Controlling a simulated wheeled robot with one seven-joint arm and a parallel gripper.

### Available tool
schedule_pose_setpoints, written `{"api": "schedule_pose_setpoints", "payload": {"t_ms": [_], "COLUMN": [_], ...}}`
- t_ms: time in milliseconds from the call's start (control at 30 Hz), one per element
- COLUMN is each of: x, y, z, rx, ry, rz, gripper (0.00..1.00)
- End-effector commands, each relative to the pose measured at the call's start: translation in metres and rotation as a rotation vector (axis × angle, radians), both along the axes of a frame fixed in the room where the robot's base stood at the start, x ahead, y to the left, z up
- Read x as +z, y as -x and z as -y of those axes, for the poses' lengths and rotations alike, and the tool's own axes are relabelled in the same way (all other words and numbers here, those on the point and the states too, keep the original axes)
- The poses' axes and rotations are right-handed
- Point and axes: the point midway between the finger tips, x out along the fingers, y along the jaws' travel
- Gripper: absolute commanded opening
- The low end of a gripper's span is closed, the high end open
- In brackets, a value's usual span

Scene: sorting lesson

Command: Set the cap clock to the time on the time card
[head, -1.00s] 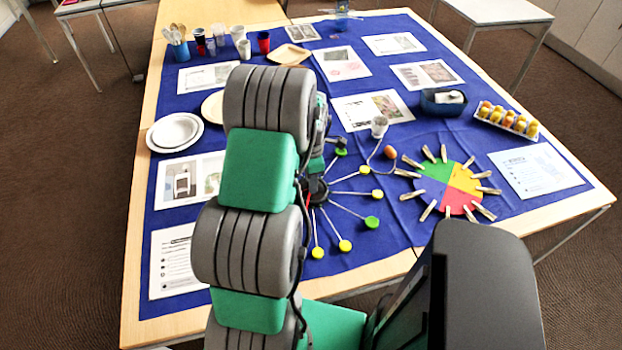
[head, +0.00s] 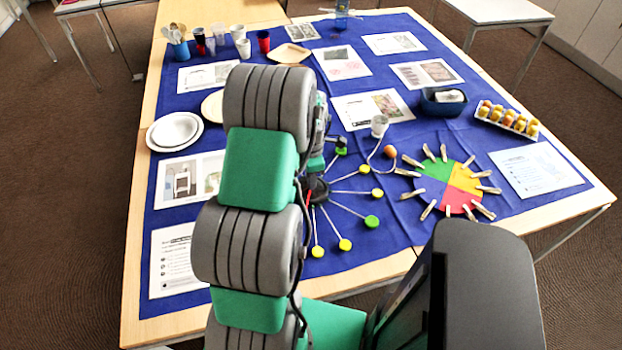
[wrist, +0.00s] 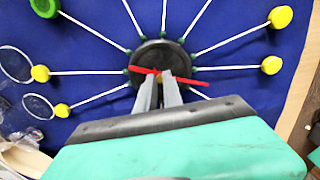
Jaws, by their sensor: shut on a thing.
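The cap clock lies on the blue cloth: a dark round hub (wrist: 178,56) with white spokes ending in yellow and green caps. A green cap (wrist: 45,7) and a yellow cap (wrist: 280,17) show in the wrist view; in the head view a green cap (head: 371,221) is at the lower right. A red hand (wrist: 192,89) crosses the hub, slanting down to the right in the wrist view. My gripper (wrist: 160,77) is shut on the red hand over the hub. My arm hides part of the clock in the head view. I cannot tell which card is the time card.
A coloured disc with clothespins (head: 466,184) lies right of the clock. Printed sheets (head: 535,171), a dark blue tub (head: 443,102) and an egg tray (head: 506,122) are farther right. Plates (head: 174,131) are at left.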

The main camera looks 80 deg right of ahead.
Motion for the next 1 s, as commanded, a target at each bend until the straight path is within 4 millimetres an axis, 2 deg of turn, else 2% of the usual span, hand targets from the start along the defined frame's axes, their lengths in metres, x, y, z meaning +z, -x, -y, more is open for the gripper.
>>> {"api": "schedule_pose_setpoints", "payload": {"t_ms": [267, 467, 1000], "x": [-0.0002, -0.0011, -0.0009], "y": [-0.0001, -0.0001, -0.0002], "z": [0.0002, 0.0, 0.0005], "rx": [-0.035, -0.132, -0.616], "ry": [0.001, 0.0, 0.001], "rz": [0.0, 0.0, 0.0], "gripper": [0.0, 0.0, 0.0]}}
